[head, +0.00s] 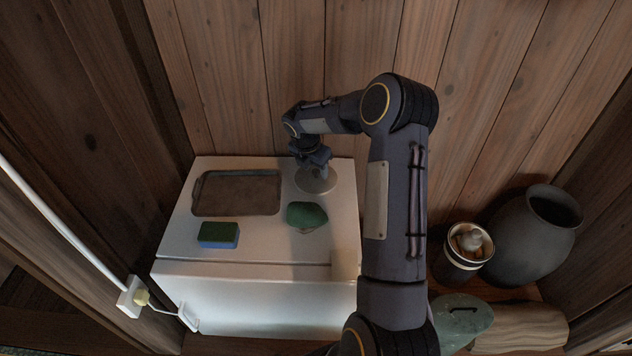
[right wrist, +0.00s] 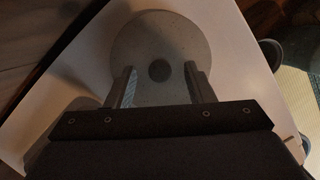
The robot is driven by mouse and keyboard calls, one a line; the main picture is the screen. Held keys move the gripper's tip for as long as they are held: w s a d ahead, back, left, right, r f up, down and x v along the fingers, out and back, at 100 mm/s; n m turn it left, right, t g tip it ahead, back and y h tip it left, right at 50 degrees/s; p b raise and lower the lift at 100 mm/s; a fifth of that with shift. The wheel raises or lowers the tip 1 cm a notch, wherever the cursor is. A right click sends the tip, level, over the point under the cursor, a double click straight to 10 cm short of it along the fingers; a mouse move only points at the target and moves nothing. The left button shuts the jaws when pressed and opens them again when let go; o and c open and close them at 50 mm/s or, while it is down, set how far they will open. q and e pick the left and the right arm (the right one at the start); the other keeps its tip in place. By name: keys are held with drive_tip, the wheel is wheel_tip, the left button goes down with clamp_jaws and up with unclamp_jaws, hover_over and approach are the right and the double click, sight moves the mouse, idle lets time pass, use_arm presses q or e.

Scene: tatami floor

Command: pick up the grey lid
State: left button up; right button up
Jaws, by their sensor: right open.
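The grey lid (head: 318,180) is a round disc lying on the back right of the white cabinet top. In the right wrist view the lid (right wrist: 185,38) shows a dark round knob (right wrist: 159,70) at its middle. My right gripper (head: 312,163) is above the lid, pointing down at it. In the right wrist view its two fingers (right wrist: 160,82) are apart, with the knob showing between them and nothing gripped. Whether the fingertips touch the lid I cannot tell. My left gripper is not in view.
The white cabinet (head: 250,250) also holds a dark tray (head: 237,193), a blue and green sponge (head: 218,235) and a dark green lump (head: 306,215). A wooden wall stands close behind. To the right are a striped canister (head: 464,247) and a dark pot (head: 525,240).

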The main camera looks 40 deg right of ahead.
drive_tip(key=shift+d+f, duration=0.1)
drive_tip(key=shift+f, duration=0.25)
drive_tip(key=shift+r, duration=0.1)
clamp_jaws()
